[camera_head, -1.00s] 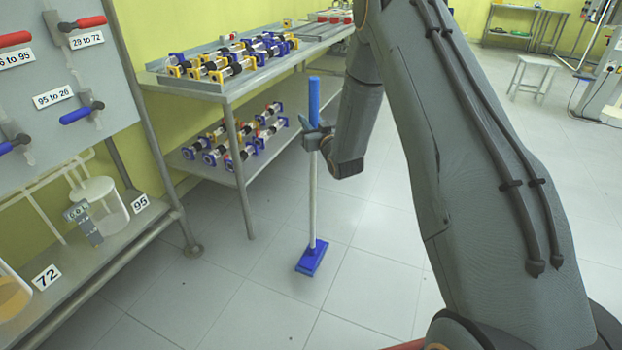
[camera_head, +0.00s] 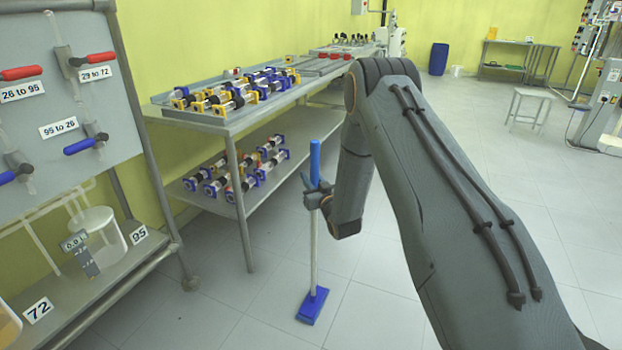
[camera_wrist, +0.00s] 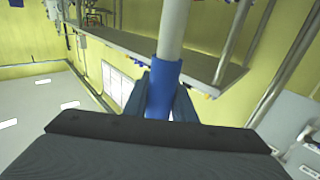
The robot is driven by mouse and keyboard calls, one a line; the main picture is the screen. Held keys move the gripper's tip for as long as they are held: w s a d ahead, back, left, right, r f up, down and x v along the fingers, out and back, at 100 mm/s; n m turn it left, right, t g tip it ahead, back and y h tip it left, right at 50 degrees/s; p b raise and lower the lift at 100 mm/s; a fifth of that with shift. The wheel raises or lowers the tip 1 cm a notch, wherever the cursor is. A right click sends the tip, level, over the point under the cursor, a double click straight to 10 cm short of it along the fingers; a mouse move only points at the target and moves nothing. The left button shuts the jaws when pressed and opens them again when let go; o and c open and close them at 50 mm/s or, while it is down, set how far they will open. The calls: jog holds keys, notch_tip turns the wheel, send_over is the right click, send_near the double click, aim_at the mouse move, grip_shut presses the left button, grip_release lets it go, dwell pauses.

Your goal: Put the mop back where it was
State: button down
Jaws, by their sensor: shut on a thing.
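The mop has a blue grip, a pale pole and a blue flat head; in the head view its pole (camera_head: 314,250) stands nearly upright, with the head at or very near the floor. Whether the head touches the floor is hard to tell. In the wrist view the mop (camera_wrist: 171,45) runs up from between my gripper's fingers (camera_wrist: 165,100). The spot where the mop stood before cannot be identified.
A metal two-level table (camera_head: 222,120) with several pump-like units stands left of the mop. A valve panel (camera_head: 75,95) and its shelf with a white vessel (camera_head: 97,235) stand at far left. A stool (camera_head: 530,100) and a blue barrel (camera_head: 438,58) are farther back. Open floor lies right.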

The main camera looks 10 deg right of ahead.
jog(key=shift+f, duration=0.1)
jog(key=c, duration=1.5)
grip_release()
jog(key=shift+s, duration=0.15)
jog(key=s+d, duration=0.2)
jog(key=s, duration=0.9)
jog(key=s+a+r+g+h, duration=0.1)
jog(key=s+r+g+h, duration=0.2)
jog(key=s+r+g, duration=0.45)
jog(key=s+a+r+g, duration=0.1)
jog(key=s+r+g, duration=0.1)
jog(key=s, duration=0.8)
jog(key=s+a+r+m+g, duration=0.1)
jog(key=s+r+g, duration=0.2)
jog(key=s, duration=0.8)
jog(key=s+a+r+g, duration=0.1)
jog(key=s+g, duration=0.4)
jog(key=s, duration=0.6)
jog(key=shift+s+a+r+m+g, duration=0.1)
jog(key=shift+r+m+g, duration=0.1)
jog(key=shift+r, duration=0.15)
jog(key=shift+s+a+r+m+g, duration=0.1)
jog(key=shift+r+g, duration=0.05)
jog(key=shift+r, duration=0.2)
